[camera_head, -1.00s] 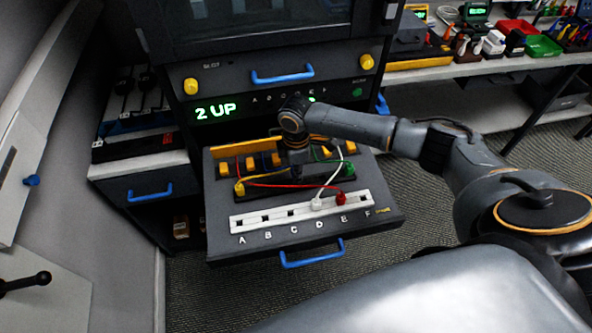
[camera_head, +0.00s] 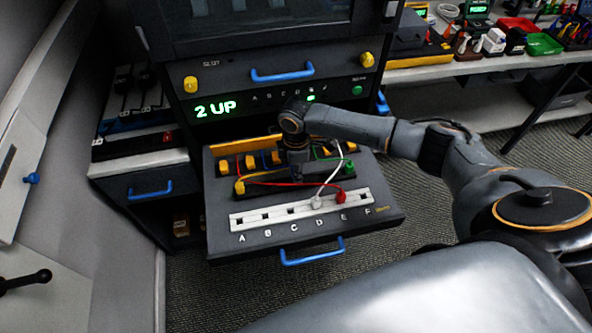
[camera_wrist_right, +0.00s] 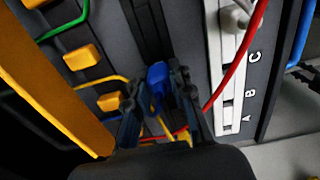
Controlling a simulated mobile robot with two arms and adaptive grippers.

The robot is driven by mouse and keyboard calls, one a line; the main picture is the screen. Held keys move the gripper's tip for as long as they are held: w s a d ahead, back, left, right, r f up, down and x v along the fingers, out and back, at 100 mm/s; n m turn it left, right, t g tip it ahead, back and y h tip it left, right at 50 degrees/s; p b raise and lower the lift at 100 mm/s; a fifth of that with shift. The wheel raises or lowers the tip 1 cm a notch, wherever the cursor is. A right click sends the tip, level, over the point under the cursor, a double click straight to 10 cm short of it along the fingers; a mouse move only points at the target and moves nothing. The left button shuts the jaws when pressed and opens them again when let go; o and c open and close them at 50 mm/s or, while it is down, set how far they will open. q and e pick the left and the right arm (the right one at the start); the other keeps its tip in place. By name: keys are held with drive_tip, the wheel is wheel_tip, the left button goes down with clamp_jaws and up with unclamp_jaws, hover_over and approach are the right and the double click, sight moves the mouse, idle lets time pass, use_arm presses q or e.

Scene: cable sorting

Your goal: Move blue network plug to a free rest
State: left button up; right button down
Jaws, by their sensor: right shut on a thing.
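The blue network plug (camera_wrist_right: 157,78) sits between the fingers of my right gripper (camera_wrist_right: 158,95) in the wrist view, and the gripper is shut on it. In the head view my right gripper (camera_head: 298,172) points down over the dark rest rail (camera_head: 268,184) in the open drawer; the blue plug cannot be made out there. A yellow plug (camera_head: 239,187) is at the rail's left end and a green plug (camera_head: 348,168) at its right end. The rail also shows as a dark grooved strip (camera_wrist_right: 150,28) in the wrist view. My left gripper is not in view.
In front of the rail is a white socket strip (camera_head: 264,217) lettered A to F. A white plug (camera_head: 317,202) is at D and a red plug (camera_head: 341,197) at E. Their cables cross the rail near my gripper. Yellow blocks (camera_head: 250,162) stand behind. The drawer has a blue handle (camera_head: 312,254).

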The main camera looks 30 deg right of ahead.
drive_tip(key=shift+f, duration=0.85)
idle(0.7)
idle(0.3)
drive_tip(key=c, duration=1.1)
unclamp_jaws()
drive_tip(key=shift+o, duration=0.4)
drive_tip(key=o, duration=0.4)
drive_tip(key=shift+r, duration=0.15)
drive_tip(key=shift+r+p, duration=3.4)
drive_tip(key=shift+p, duration=0.35)
